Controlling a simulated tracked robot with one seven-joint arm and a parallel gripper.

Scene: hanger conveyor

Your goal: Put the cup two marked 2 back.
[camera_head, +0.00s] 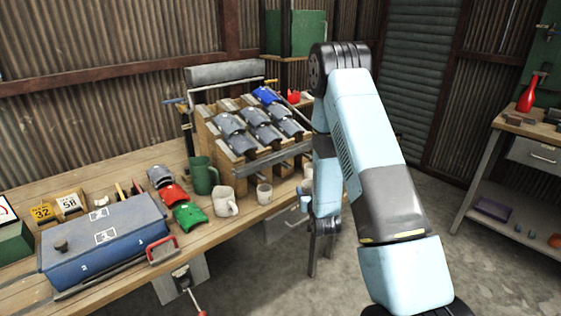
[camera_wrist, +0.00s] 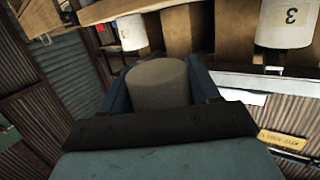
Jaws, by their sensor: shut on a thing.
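My gripper (camera_wrist: 158,72) is shut on a plain beige-grey cup (camera_wrist: 158,88) in the wrist view, one finger on each side of it. No number shows on the side of this cup that I see, so I cannot read its mark. A white cup marked 3 (camera_wrist: 285,22) is at the upper right of the wrist view, apart from the held one. Another pale cup (camera_wrist: 132,32) with a partly visible mark is at the upper left. In the head view, my arm hides most of the gripper area, and the held cup cannot be made out for certain.
A small pale cup (camera_head: 264,195), a white mug (camera_head: 225,203) and a green mug (camera_head: 203,175) stand on the wooden bench. A wooden rack (camera_head: 208,137) with grey and blue pieces is behind them. A blue toolbox (camera_head: 105,244) fills the bench's left.

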